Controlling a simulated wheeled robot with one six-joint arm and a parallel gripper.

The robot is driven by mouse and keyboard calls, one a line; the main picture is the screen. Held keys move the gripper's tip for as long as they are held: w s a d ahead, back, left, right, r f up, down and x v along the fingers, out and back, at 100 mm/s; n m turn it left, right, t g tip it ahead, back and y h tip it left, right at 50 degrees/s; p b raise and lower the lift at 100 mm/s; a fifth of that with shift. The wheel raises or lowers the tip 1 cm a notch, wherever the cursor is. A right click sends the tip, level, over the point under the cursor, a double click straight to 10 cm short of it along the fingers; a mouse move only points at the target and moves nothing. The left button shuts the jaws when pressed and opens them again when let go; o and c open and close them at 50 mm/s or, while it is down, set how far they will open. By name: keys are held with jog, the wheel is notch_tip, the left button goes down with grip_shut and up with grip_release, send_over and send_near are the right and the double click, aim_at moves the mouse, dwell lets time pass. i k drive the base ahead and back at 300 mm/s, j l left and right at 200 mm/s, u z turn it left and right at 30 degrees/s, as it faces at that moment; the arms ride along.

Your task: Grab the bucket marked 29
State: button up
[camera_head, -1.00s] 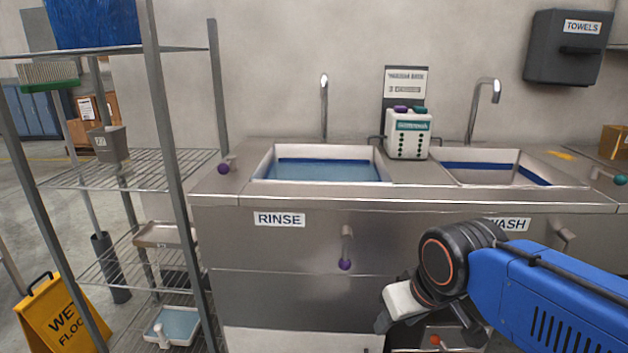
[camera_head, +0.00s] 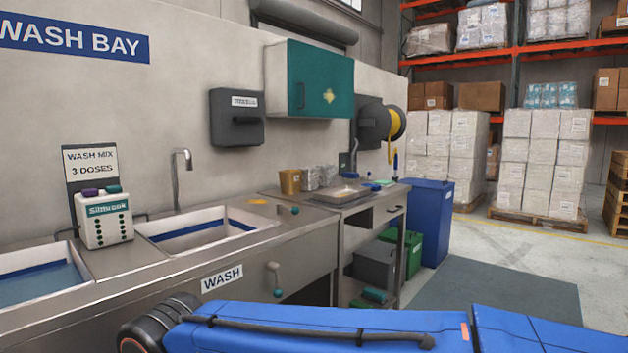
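No bucket with a readable 29 shows in the head view now. A grey bin (camera_head: 375,264) stands under the side counter, and no number can be read on it. My blue arm crosses the bottom of the picture, but my gripper is outside the frame.
The steel wash counter (camera_head: 262,232) with its basins runs along the left wall. A side counter (camera_head: 372,200), a green bin (camera_head: 413,250) and a tall blue bin (camera_head: 430,215) stand beyond it. Clear floor with a dark mat (camera_head: 500,292) lies to the right; pallets of boxes (camera_head: 541,160) stand behind.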

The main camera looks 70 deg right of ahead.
aim_at(310, 175)
jog(key=l+z, duration=0.15)
jog(key=z, duration=0.25)
jog(key=l+z, duration=0.2)
jog(key=z, duration=0.15)
jog(key=l+z, duration=0.15)
jog(key=z, duration=0.25)
jog(key=l+z, duration=0.1)
jog(key=l, duration=0.35)
jog(key=i+l+z, duration=0.15)
jog(key=l, duration=0.25)
jog(key=l+z, duration=0.1)
jog(key=l, duration=0.35)
jog(key=i+l+z, duration=0.1)
jog(key=l, duration=0.3)
